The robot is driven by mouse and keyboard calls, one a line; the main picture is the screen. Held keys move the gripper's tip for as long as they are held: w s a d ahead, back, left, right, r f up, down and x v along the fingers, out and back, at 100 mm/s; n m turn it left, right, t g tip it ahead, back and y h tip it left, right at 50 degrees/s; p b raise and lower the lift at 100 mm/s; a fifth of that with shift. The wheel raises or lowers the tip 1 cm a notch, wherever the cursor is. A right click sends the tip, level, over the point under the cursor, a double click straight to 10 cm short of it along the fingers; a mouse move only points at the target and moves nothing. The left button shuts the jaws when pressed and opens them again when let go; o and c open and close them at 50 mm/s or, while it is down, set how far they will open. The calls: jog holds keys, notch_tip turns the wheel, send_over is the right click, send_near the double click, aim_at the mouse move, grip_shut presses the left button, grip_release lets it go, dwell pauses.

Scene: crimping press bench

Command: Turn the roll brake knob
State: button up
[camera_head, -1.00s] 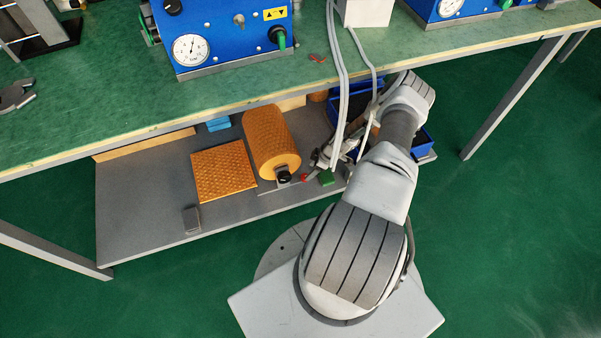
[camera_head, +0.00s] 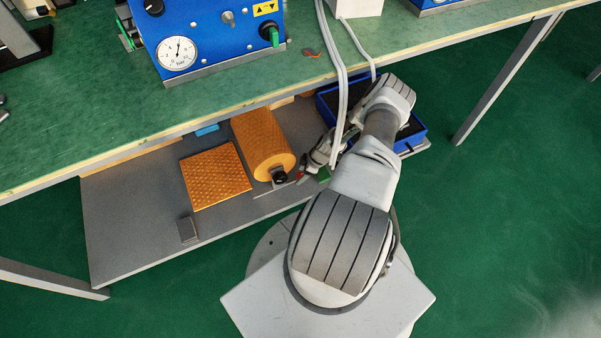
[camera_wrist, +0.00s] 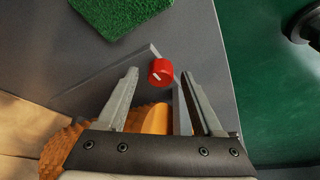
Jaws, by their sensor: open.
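The red knob (camera_wrist: 161,72) with a white pointer line sits by a thin grey bracket in the wrist view. My gripper (camera_wrist: 160,76) is open, with one finger on each side of the knob in that view. I cannot tell whether the fingers touch it. The orange textured roll (camera_head: 262,140) lies on the lower shelf, with a black hub (camera_head: 279,175) at its near end. Part of the orange roll (camera_wrist: 155,119) shows behind my fingers in the wrist view. In the head view my arm reaches under the bench to the right of the roll.
A flat orange sheet (camera_head: 215,176) and a small grey block (camera_head: 187,230) lie on the lower shelf (camera_head: 125,215). A green pad (camera_wrist: 118,12) lies beyond the knob. The bench top (camera_head: 110,110) overhangs the shelf. Pale hoses (camera_head: 342,95) hang beside my arm.

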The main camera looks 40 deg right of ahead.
grip_shut()
jog(key=shift+n, duration=0.4)
jog(key=n+g, duration=0.1)
jog(key=n, duration=0.1)
jog(key=n+y, duration=0.1)
jog(key=n, duration=0.1)
jog(key=shift+w+n+g, duration=0.15)
jog(key=shift+n+g, duration=0.15)
jog(key=shift+g, duration=0.1)
jog(key=n+g, duration=0.1)
jog(key=n, duration=0.1)
jog(key=n+g, duration=0.1)
jog(key=n, duration=0.2)
jog(key=shift+y, duration=0.3)
jog(key=shift+n, duration=0.4)
grip_release()
